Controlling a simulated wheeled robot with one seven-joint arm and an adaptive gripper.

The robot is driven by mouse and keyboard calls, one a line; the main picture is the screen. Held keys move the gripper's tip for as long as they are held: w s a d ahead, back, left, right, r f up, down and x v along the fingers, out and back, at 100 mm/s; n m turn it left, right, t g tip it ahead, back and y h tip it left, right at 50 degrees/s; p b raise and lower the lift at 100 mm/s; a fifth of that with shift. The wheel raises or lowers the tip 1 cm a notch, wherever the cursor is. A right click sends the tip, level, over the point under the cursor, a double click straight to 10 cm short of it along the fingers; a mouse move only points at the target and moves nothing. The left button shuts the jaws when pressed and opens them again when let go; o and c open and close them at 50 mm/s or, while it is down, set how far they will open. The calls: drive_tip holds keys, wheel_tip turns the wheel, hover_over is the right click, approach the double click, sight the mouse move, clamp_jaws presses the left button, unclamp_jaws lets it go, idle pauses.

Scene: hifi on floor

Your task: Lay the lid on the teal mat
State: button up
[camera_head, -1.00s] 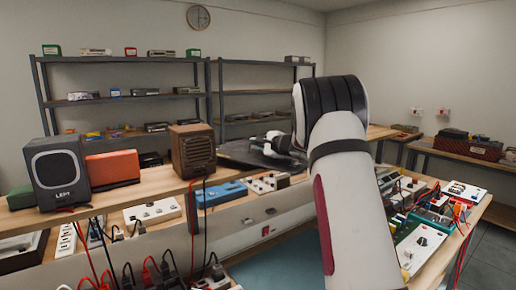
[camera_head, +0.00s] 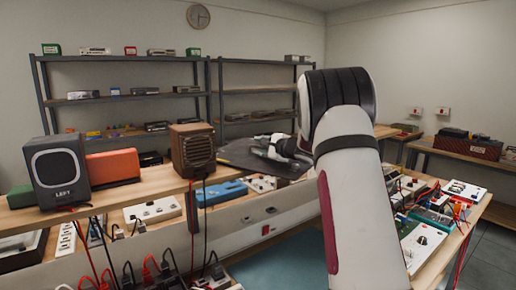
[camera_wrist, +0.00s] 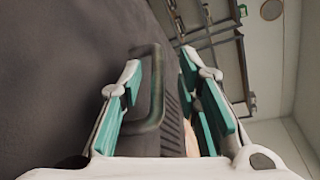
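The lid (camera_head: 235,152) is a dark flat panel on the raised shelf of the bench, right of the brown speaker. In the wrist view the lid (camera_wrist: 70,70) fills the left side, with a dark loop handle (camera_wrist: 157,90) and a row of slots. My gripper (camera_head: 268,146) is over the lid in the head view. In the wrist view my gripper (camera_wrist: 160,95) has its teal-padded fingers apart, with the handle between them, nearer the left finger. Contact with the handle cannot be made out. The teal mat (camera_head: 280,265) lies on the lower bench top, partly hidden by my arm.
The brown speaker (camera_head: 193,150), the grey speaker (camera_head: 57,175) and an orange box (camera_head: 113,167) stand left on the raised shelf. A blue device (camera_head: 222,193) sits below it. Cables hang at front left. Circuit boards and instruments (camera_head: 425,235) crowd the bench at right.

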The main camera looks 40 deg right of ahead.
drive_tip(key=r+b, duration=0.1)
drive_tip(key=r, duration=0.1)
hover_over(277, 166)
drive_tip(key=shift+w+d, duration=0.1)
drive_tip(key=shift+d, duration=0.05)
